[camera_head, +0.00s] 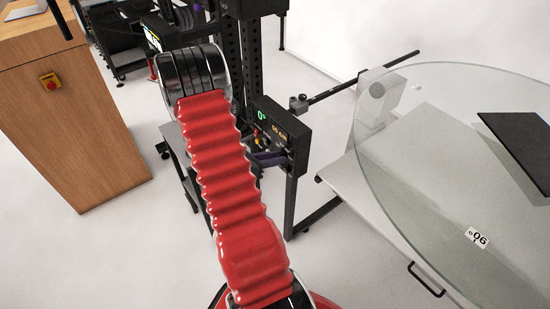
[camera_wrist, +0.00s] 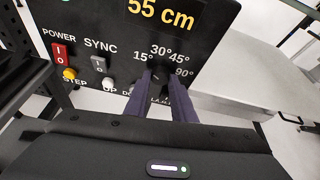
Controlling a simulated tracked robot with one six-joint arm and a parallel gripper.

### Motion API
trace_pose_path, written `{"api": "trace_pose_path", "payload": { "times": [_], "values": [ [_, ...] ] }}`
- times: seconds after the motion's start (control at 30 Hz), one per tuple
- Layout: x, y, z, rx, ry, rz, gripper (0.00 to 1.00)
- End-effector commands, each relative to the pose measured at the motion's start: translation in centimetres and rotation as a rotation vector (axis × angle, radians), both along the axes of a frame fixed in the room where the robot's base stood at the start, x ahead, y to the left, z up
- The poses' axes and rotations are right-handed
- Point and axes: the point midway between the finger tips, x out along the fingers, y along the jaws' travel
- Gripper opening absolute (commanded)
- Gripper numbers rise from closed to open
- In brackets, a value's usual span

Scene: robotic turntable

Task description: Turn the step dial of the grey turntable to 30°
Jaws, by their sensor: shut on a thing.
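The black control panel (camera_head: 294,138) faces my gripper (camera_head: 275,157) in the head view, with a green 0° reading and an orange reading. In the wrist view, the panel (camera_wrist: 120,30) shows 55 cm and the dial labels 15°, 30°, 45° and 90°. The dark step dial (camera_wrist: 160,71) sits below these labels, between the purple-grey fingertips of my gripper (camera_wrist: 161,80). The fingers are shut on the dial and hide much of it; I cannot tell where its pointer stands.
Beside the dial are a red power switch (camera_wrist: 59,53), a grey sync switch (camera_wrist: 99,64), a yellow button (camera_wrist: 69,73) and a white button (camera_wrist: 110,86). A black frame post (camera_head: 292,205) stands below the panel. A wooden cabinet (camera_head: 75,130) is at the left.

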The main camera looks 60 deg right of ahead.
Motion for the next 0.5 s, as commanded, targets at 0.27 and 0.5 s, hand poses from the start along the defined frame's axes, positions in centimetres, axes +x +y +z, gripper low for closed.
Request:
{"api": "trace_pose_path", "payload": {
  "times": [0.27, 0.5],
  "values": [
    [-0.13, 0.25, 0.00, -0.047, -0.094, 0.000, 0.00],
    [-0.27, 0.35, -0.06, -0.118, -0.235, 0.000, 0.01]
  ]
}}
